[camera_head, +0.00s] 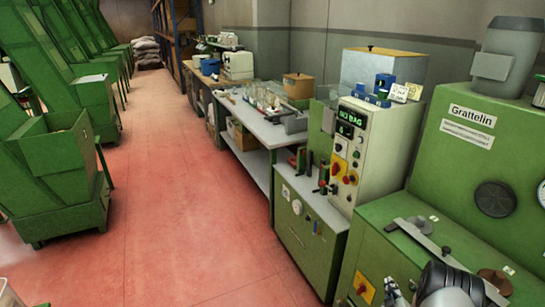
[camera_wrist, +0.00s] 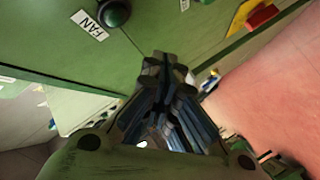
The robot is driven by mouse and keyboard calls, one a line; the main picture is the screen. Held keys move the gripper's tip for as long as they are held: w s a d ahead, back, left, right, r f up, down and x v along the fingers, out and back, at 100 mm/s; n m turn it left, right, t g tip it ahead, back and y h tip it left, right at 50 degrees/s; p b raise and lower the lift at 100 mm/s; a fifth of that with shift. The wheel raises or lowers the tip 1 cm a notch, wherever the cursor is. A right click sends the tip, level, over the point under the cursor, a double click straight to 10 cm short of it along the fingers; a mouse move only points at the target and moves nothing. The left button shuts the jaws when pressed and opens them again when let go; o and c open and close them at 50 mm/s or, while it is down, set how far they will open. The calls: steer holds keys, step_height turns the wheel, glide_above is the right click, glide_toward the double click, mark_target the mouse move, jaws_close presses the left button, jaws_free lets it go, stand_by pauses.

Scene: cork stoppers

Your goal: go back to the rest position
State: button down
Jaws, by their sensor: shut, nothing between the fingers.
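My gripper (camera_wrist: 165,68) shows in the wrist view with its dark fingers brought together and nothing between them. A green machine face with a label reading FAN (camera_wrist: 90,25) and a dark round knob (camera_wrist: 114,13) lies beyond the fingertips. In the head view, part of my arm (camera_head: 447,282) shows at the bottom right, in front of the green machine marked Grattelin (camera_head: 455,160). The gap between the fingers and the machine cannot be judged exactly.
A control cabinet with a lit display (camera_head: 352,118) stands left of the Grattelin machine. A long grey bench (camera_head: 262,132) runs behind it. Green machines with a hopper bin (camera_head: 52,150) line the left. The red floor (camera_head: 175,220) between is clear.

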steer(key=w+a+r+m+g+y, duration=0.15)
steer(key=a+r, duration=0.25)
steer(key=r, duration=0.8)
steer(key=w+a+r+g, duration=0.25)
steer(key=a+r, duration=0.25)
steer(key=r, duration=0.7)
steer(key=s+a+r+m+g+y, duration=0.1)
steer(key=s+a+r+m+g, duration=0.1)
steer(key=s+a+r, duration=0.85)
steer(key=s+a+r+g, duration=0.1)
steer(key=s+a, duration=0.2)
steer(key=s, duration=0.6)
steer(key=s+a+r+m+g+y, duration=0.1)
steer(key=s+a, duration=0.3)
steer(key=s, duration=0.6)
steer(key=s+a+r+m+g+y, duration=0.1)
steer(key=s+a+r+g, duration=0.1)
steer(key=s, duration=0.8)
steer(key=shift+a+r, duration=0.65)
steer(key=shift+a, duration=0.5)
steer(key=shift+s+y, duration=0.1)
steer(key=shift+y, duration=0.15)
